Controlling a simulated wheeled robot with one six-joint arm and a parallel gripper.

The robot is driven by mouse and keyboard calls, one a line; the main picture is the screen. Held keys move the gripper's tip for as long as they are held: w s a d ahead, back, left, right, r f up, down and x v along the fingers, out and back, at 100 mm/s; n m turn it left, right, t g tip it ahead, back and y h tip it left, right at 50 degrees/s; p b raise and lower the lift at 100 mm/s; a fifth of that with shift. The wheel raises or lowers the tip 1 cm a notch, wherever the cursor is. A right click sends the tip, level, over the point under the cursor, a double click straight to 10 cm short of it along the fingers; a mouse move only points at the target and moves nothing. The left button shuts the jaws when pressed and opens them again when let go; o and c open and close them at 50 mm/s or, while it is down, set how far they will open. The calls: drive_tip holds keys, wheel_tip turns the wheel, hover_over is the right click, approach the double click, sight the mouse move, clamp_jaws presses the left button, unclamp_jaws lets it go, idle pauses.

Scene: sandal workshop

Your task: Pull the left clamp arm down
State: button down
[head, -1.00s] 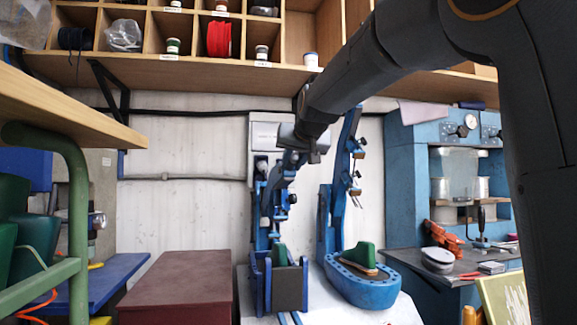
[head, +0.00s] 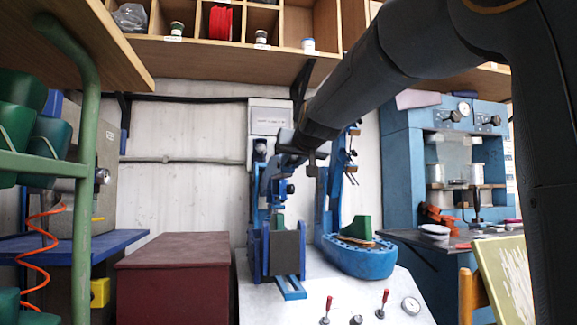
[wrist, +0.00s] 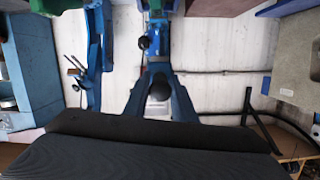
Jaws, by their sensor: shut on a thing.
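The left clamp arm (head: 270,185) is a blue arm with dark knobs on the left station of the white machine. It stands in front of a white box (head: 270,117), above a dark block between blue side plates (head: 287,254). My gripper (head: 284,160) is at its upper part and shut on it; my wrist partly hides the contact, and the fingertips are not clear.
A blue sole-shaped base with a green form (head: 361,228) is right of the left station. Red-topped levers (head: 327,304) and a gauge (head: 411,306) are on the machine's front. A wooden shelf (head: 215,55) hangs above. A maroon box (head: 172,281) and green rack (head: 84,200) are left.

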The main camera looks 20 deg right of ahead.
drive_tip(key=shift+f+b, duration=0.85)
drive_tip(key=shift+f, duration=0.35)
drive_tip(key=c, duration=1.6)
unclamp_jaws()
drive_tip(key=shift+d, duration=0.1)
drive_tip(key=shift+o, duration=0.2)
drive_tip(key=shift+r, duration=0.2)
drive_tip(key=shift+s+r, duration=0.25)
drive_tip(key=shift+s, duration=0.3)
drive_tip(key=p+v, duration=0.1)
drive_tip(key=v, duration=0.5)
drive_tip(key=shift+s+f, duration=0.15)
drive_tip(key=shift+s, duration=0.3)
